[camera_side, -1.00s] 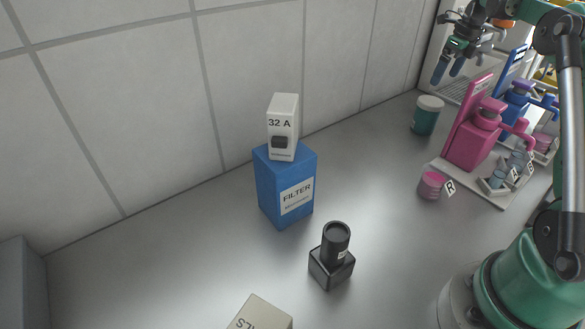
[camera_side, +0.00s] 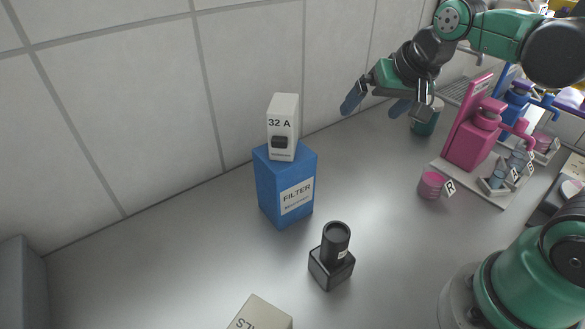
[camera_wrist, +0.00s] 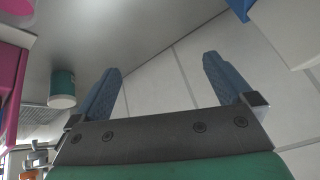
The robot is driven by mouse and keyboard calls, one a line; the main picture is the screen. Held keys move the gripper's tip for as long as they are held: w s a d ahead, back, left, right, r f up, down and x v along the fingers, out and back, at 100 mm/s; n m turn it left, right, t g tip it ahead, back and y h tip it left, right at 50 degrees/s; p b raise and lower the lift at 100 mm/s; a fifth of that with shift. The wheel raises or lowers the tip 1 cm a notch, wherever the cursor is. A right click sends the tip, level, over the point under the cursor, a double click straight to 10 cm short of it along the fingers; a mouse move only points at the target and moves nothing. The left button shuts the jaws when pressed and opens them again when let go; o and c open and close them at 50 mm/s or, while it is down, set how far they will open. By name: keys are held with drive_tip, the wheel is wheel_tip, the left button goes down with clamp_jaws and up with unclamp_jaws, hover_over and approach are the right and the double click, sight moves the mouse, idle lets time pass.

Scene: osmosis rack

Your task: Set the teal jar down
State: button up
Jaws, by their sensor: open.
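The teal jar (camera_side: 427,122) with a pale lid stands on the grey counter near the wall, in the right part of the side view. My gripper's arm partly covers it there. In the wrist view the jar (camera_wrist: 62,86) shows at the left, outside the fingers and apart from them. My gripper (camera_side: 375,108) is open and empty, above the counter and to the left of the jar in the side view. Its two blue fingers (camera_wrist: 160,80) are spread wide in the wrist view, with only wall and counter between them.
A blue filter box (camera_side: 270,190) with a white box (camera_side: 284,115) on top stands left of my gripper. A black bottle (camera_side: 331,262) stands in front. A pink dispenser rack (camera_side: 455,172) and a pink jar (camera_side: 431,186) are at the right. The middle counter is clear.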

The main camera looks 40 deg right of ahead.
drive_tip(key=s+a+f+n, duration=0.2)
drive_tip(key=n, duration=0.1)
drive_tip(key=a+f+n+t, duration=0.1)
drive_tip(key=n, duration=0.1)
drive_tip(key=shift+s+a+y, duration=0.15)
drive_tip(key=shift+s+y, duration=0.15)
drive_tip(key=shift+s, duration=0.1)
idle(0.7)
